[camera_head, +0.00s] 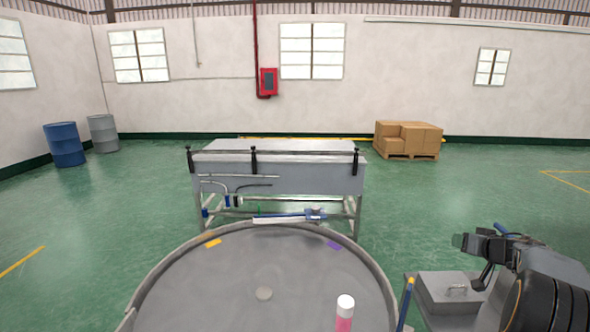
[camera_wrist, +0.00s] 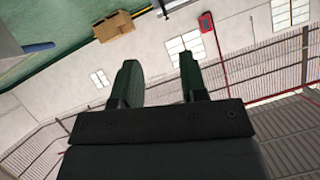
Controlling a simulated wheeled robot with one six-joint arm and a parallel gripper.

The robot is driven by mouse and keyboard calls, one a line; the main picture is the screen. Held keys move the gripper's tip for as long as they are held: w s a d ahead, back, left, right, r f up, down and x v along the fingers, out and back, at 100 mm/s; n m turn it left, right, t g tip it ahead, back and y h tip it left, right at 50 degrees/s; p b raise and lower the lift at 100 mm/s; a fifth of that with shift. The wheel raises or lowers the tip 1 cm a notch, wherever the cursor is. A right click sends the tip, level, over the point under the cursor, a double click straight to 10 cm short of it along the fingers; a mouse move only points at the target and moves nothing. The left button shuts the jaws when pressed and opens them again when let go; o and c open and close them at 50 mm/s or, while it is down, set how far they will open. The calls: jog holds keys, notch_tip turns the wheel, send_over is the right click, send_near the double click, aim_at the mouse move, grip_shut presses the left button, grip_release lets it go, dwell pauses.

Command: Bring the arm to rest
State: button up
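My gripper (camera_wrist: 160,82) is open in the wrist view, with a clear gap between its two dark fingers and nothing in it. Behind the fingers the wrist view shows the far wall and windows, tilted. In the head view my gripper (camera_head: 460,241) is at the right, beyond the rim of the round grey table and above a grey metal box. My dark arm reaches in from the lower right corner.
A grey metal box (camera_head: 447,293) lies right of the table. A steel workbench (camera_head: 280,178) stands behind. Cartons (camera_head: 408,138) and drums (camera_head: 64,145) are far off.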

jog(key=s+a+m+g+h+b, duration=0.1)
jog(key=s+a+g+h, duration=0.1)
jog(key=s+h, duration=0.25)
jog(key=s+a+m+g+h, duration=0.1)
jog(key=s+a+g+h, duration=0.15)
jog(key=s+h, duration=0.2)
jog(key=s+a+f+n+g+y, duration=0.1)
jog(key=s+a+y, duration=0.1)
jog(key=s+a, duration=0.4)
jog(key=s+a+f+n+g+y+b, duration=0.1)
jog(key=s+a, duration=0.5)
jog(key=a, duration=0.6)
jog(key=s+a+f+n+g+y+b, duration=0.1)
jog(key=s+a+y, duration=0.4)
jog(key=a, duration=0.5)
jog(key=shift+s+f+n, duration=0.5)
jog(key=shift+s+f, duration=0.15)
jog(key=shift+f, duration=0.2)
